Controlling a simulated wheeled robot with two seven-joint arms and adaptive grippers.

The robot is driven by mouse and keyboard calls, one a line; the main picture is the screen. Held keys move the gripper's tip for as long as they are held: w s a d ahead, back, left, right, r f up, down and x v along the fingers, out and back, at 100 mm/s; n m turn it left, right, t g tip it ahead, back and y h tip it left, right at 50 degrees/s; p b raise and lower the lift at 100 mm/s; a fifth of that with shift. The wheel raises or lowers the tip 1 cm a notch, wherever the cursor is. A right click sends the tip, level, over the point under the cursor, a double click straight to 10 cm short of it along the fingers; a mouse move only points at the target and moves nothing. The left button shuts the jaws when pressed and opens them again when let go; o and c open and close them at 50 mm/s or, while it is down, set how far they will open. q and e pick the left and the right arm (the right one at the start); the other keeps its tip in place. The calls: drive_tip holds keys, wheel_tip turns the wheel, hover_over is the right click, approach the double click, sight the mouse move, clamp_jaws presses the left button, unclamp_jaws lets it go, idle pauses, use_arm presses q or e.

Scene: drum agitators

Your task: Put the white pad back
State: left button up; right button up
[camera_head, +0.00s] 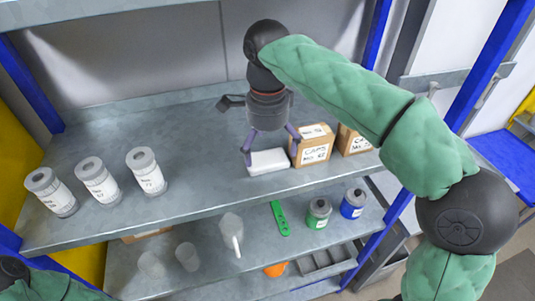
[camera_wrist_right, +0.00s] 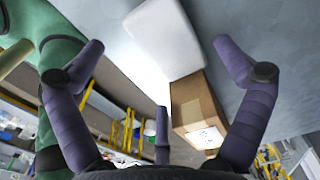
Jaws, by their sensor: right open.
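The white pad (camera_head: 268,161) lies flat on the upper grey shelf, left of a cardboard box. My right gripper (camera_head: 272,148) is open just above and behind the pad, its purple fingers spread. One finger is by the pad's left end and the other is near the box in the head view. In the right wrist view the pad (camera_wrist_right: 166,38) shows between and beyond the spread fingers of the right gripper (camera_wrist_right: 158,57), and nothing is held. Whether a finger touches the pad I cannot tell. My left gripper is out of view.
Cardboard boxes (camera_head: 312,146) stand right of the pad; one also shows in the wrist view (camera_wrist_right: 198,108). Several labelled grey cylinders (camera_head: 97,181) stand at the shelf's left. Between them and the pad the shelf (camera_head: 200,170) is clear. Bottles and cups stand on the lower shelf.

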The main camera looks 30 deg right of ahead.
sight(268, 162)
drive_tip(key=shift+r, duration=1.85)
drive_tip(key=shift+f, duration=0.1)
